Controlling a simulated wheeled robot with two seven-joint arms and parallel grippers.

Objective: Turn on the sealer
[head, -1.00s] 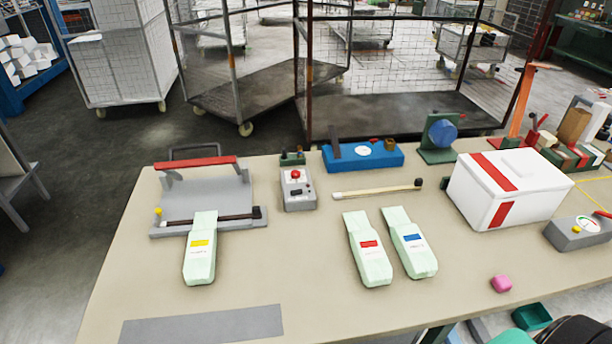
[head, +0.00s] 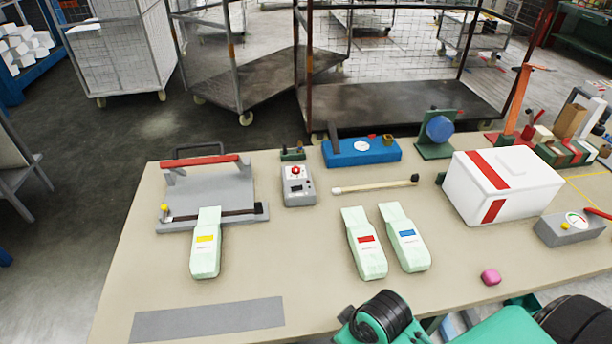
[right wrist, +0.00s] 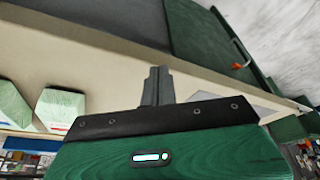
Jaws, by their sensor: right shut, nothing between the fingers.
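The sealer (head: 215,191) is a grey press with a raised red handle bar (head: 201,161), at the left of the table in the head view. A dark strip crosses its front and a small yellow knob (head: 164,208) is at its left front corner. The neck of a pale green bag with a yellow label (head: 205,254) lies over its front edge. A grey box with a red button (head: 296,171) stands right of it. My right gripper (right wrist: 156,84) is shut and empty in the right wrist view, away from the sealer. My left gripper is out of view.
Two pale bags with red (head: 365,250) and blue (head: 405,245) labels lie mid-table. A white box with red bands (head: 512,190) and a gauge box (head: 569,229) are at the right. A pink lump (head: 490,277) lies near the front edge.

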